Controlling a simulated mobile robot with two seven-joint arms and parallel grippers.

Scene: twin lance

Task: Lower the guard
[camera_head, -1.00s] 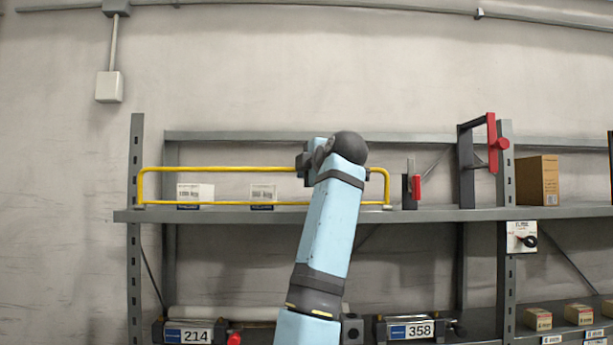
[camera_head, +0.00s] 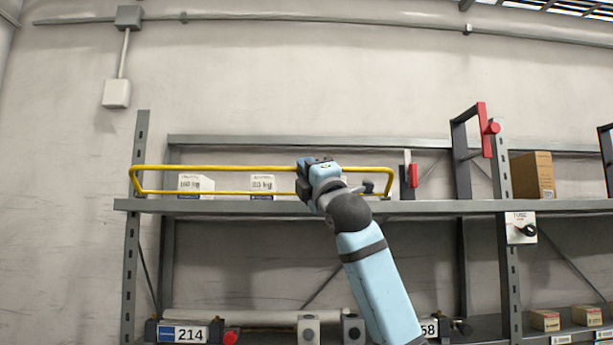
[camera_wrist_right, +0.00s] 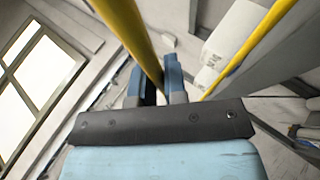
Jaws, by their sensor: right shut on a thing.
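The guard (camera_head: 235,167) is a long yellow rail frame along the front of the upper shelf in the head view. Its top bar looks tilted out toward me, and its lower bar runs just above the shelf edge. My right gripper (camera_head: 306,178) is at the top bar, right of the middle. In the right wrist view the yellow guard bar (camera_wrist_right: 130,38) runs down between the fingers of the right gripper (camera_wrist_right: 156,84), which are shut on it. The exact contact is partly hidden. My left gripper is not in view.
White boxes (camera_head: 262,183) stand on the upper shelf (camera_head: 440,207) behind the guard. To the right are a small red-handled lever (camera_head: 412,175), a larger red-handled bracket (camera_head: 484,130) and a brown carton (camera_head: 532,175). Labelled units, one reading 214 (camera_head: 190,334), sit below.

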